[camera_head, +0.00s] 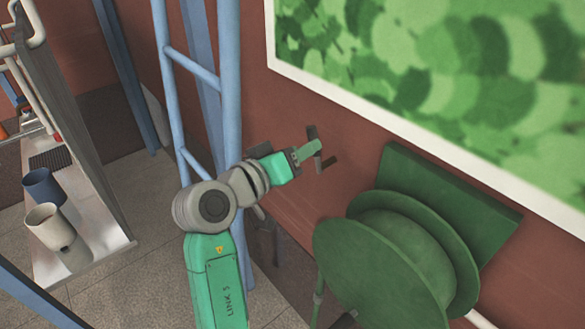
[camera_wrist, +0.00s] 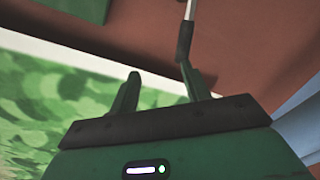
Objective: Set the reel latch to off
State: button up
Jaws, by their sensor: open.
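A green reel (camera_head: 385,265) with a large round flange is mounted on the red-brown wall at the lower right of the head view. My gripper (camera_head: 319,148) is in the air to the upper left of the reel, near the wall. In the wrist view my gripper (camera_wrist: 160,72) shows two separated green fingers with nothing between them. A dark grip on a thin silver rod (camera_wrist: 185,40) appears just beyond the right fingertip there. I cannot tell whether it touches the finger or whether it is the reel latch. The latch's setting cannot be read.
A white-framed green picture (camera_head: 440,70) hangs on the wall above the reel. Blue posts (camera_head: 229,80) stand left of my gripper. A bench with a blue cup (camera_head: 42,187) and a pale cup (camera_head: 45,222) is at the far left.

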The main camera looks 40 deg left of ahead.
jog(key=s, duration=0.1)
jog(key=s+d, duration=0.1)
jog(key=s, duration=0.1)
jog(key=s+d, duration=0.1)
jog(key=shift+s+d+r, duration=0.1)
jog(key=shift+s+r, duration=0.15)
jog(key=shift+s, duration=0.05)
jog(key=c, duration=0.4)
jog(key=shift+w+d+m+y+p, duration=0.15)
jog(key=shift+m+p, duration=0.1)
jog(key=shift+m, duration=0.25)
jog(key=shift+w+m+y+p, duration=0.1)
jog(key=shift+m+y+p, duration=0.1)
jog(key=shift+m, duration=0.3)
jog(key=c, duration=0.3)
jog(key=m, duration=0.1)
jog(key=m+p, duration=0.1)
jog(key=m, duration=0.1)
jog(key=shift+w+d+y, duration=0.15)
jog(key=shift+d+y, duration=0.15)
jog(key=shift+y, duration=0.05)
grip_shut()
jog(key=d+m+y+p, duration=0.1)
jog(key=m, duration=0.3)
jog(key=d+m+y+p, duration=0.1)
jog(key=m, duration=0.4)
jog(key=w+d+m+y+p, duration=0.1)
jog(key=m, duration=0.4)
jog(key=shift+d+f+g, duration=0.25)
jog(key=shift+g, duration=0.05)
